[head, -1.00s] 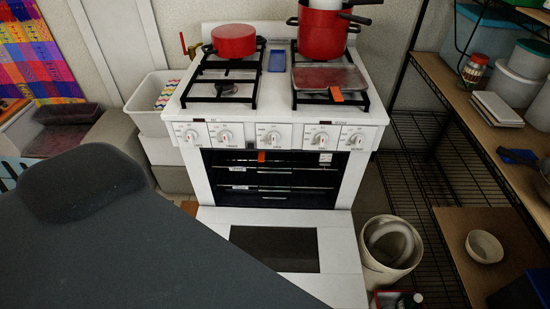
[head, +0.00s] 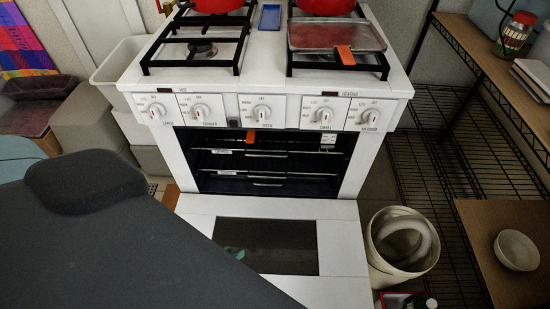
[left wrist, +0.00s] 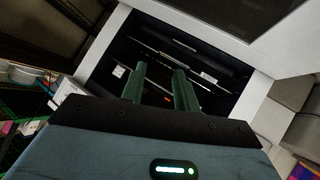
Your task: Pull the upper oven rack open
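The upper oven rack (head: 265,154) is inside the open oven, near the top of the dark cavity, with a white label at its left. It appears pushed in. A lower rack (head: 268,183) is below it. The oven door (head: 340,235) is folded down flat. In the left wrist view, the two green fingers of my left gripper (left wrist: 159,74) are apart with nothing seen between them. They point toward the dark cavity and its racks; I cannot tell how far they are from the upper rack. In the head view my dark arm hides most of this gripper. My right gripper is out of view.
An orange tag (head: 251,137) hangs at the oven opening. Red pots, a baking tray (head: 320,38) and burner grates are on the stovetop. A white bin (head: 378,268) stands right of the door. Wire and wooden shelving (head: 505,90) is at the right.

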